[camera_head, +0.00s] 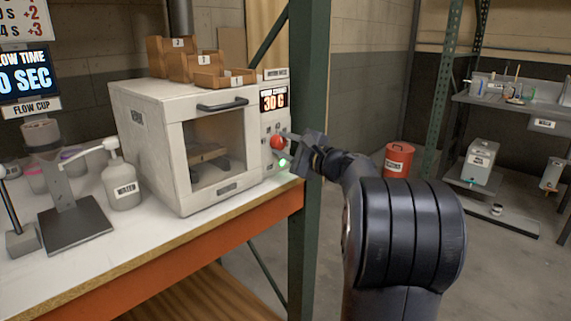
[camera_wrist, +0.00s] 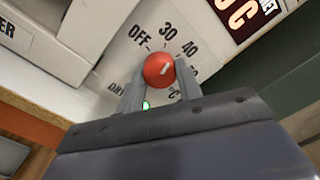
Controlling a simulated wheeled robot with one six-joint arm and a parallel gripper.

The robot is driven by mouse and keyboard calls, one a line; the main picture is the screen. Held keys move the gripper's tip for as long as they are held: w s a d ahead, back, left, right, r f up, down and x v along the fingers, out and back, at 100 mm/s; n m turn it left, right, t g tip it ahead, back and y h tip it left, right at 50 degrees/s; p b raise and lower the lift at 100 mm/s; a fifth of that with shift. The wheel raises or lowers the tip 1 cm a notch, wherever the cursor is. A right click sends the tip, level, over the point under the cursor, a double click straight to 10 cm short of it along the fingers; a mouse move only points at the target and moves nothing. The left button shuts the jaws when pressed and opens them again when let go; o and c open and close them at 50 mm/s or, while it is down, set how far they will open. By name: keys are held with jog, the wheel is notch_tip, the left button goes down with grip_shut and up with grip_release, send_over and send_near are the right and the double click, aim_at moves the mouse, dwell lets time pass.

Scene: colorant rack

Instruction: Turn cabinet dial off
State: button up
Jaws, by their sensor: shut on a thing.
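The white cabinet (camera_head: 150,140) stands on the workbench with a glass-fronted door and a control panel on its right side. Its red dial (camera_head: 277,142) is on that panel, below a display reading 30. In the wrist view the red dial (camera_wrist: 158,70) has a pale pointer mark on its upper right, towards the side of the 30 and 40 labels; OFF is printed to the upper left. My gripper (camera_wrist: 158,80) is shut on the dial, one finger on each side. In the head view my gripper (camera_head: 290,145) reaches the panel from the right. A green light glows just below the dial.
Wooden bins (camera_head: 190,62) sit on top of the cabinet. A white pump bottle (camera_head: 122,180) and a flow cup stand (camera_head: 70,200) are left of it on the bench. A green rack post (camera_head: 307,120) rises close by my arm. A red drum (camera_head: 397,160) stands on the floor behind.

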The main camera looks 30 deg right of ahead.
jog(key=n+b, duration=0.4)
jog(key=b, duration=0.1)
jog(key=n+b, duration=0.2)
jog(key=b, duration=0.1)
jog(key=shift+f+n, duration=0.3)
jog(key=shift+n, duration=0.1)
jog(key=n+b, duration=0.3)
jog(key=shift+r+n+b, duration=0.2)
jog(key=shift+n+b, duration=0.6)
jog(key=shift+n, duration=0.3)
jog(key=shift+r, duration=0.1)
jog(key=o, duration=1)
